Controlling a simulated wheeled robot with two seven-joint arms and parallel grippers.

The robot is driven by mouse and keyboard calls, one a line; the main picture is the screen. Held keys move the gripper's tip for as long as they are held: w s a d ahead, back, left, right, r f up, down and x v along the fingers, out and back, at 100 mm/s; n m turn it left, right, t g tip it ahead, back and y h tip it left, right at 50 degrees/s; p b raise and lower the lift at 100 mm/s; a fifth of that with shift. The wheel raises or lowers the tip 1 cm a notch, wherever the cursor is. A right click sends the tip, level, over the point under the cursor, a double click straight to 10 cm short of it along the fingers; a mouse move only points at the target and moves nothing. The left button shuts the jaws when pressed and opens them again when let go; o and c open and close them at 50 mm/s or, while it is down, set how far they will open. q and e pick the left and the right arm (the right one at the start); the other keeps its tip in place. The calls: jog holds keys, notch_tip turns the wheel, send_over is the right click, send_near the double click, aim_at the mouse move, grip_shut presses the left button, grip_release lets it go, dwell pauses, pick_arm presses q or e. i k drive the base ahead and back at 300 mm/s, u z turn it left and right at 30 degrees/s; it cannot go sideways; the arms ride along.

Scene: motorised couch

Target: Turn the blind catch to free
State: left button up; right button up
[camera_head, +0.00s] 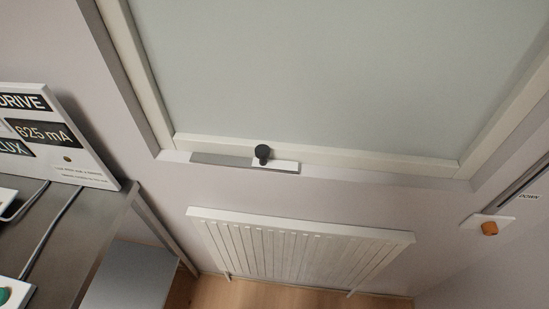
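The blind catch (262,153) is a small dark knob with a short stem at the bottom edge of the window frame. It sits over a narrow plate (222,159) that is grey on its left part and white on its right part. The stem points downward in the picture. Any lettering on the plate is too small to read. The pale blind (330,70) covers the window above the catch. Neither of my grippers shows in the head view.
A white radiator (300,248) is on the wall below the window. At left stands a metal table (95,235) with a display board (60,135) reading "DRIVE" and "825 mA". At right an orange knob (489,228) sits on a white wall plate near a "DOWN" label.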

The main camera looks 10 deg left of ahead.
aim_at(489, 229)
jog(key=z, duration=1.15)
jog(key=k, duration=0.4)
jog(key=z, duration=0.4)
jog(key=i, duration=0.5)
